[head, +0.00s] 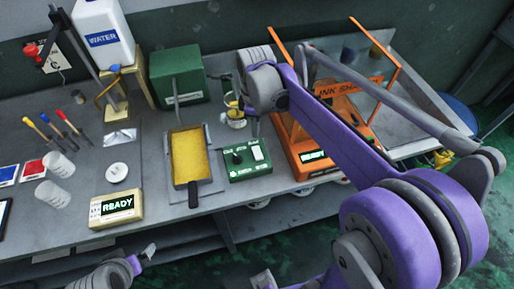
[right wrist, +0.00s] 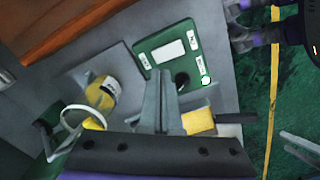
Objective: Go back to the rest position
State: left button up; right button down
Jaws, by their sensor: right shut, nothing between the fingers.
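My right arm reaches in from the right in the head view. Its wrist hangs over the bench, and its gripper (head: 254,124) points down beside a beaker with yellow contents (head: 234,119). In the right wrist view the fingers (right wrist: 158,104) are together with nothing between them. Between the camera and the bench they show next to the green control box (right wrist: 168,52) and the beaker (right wrist: 103,92). I cannot tell whether they touch anything. My left gripper (head: 147,253) is low at the front left, below the bench edge; its jaw opening is unclear.
The green control box (head: 246,158), a yellow-filled tray (head: 187,157) and a READY scale (head: 117,207) stand along the bench front. A green machine (head: 179,77) is behind. An orange frame (head: 294,139) stands right of the wrist, under my forearm. The floor in front is open.

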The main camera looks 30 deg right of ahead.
dwell(0.5)
jog(key=s+a+f+m+t, duration=0.2)
jog(key=s+a+f+m, duration=0.1)
jog(key=s, duration=0.4)
jog(key=s+a+f+m+t, duration=0.3)
jog(key=s+m, duration=0.3)
jog(key=s, duration=0.2)
jog(key=shift+s+a+f, duration=0.15)
jog(key=shift+a, duration=0.2)
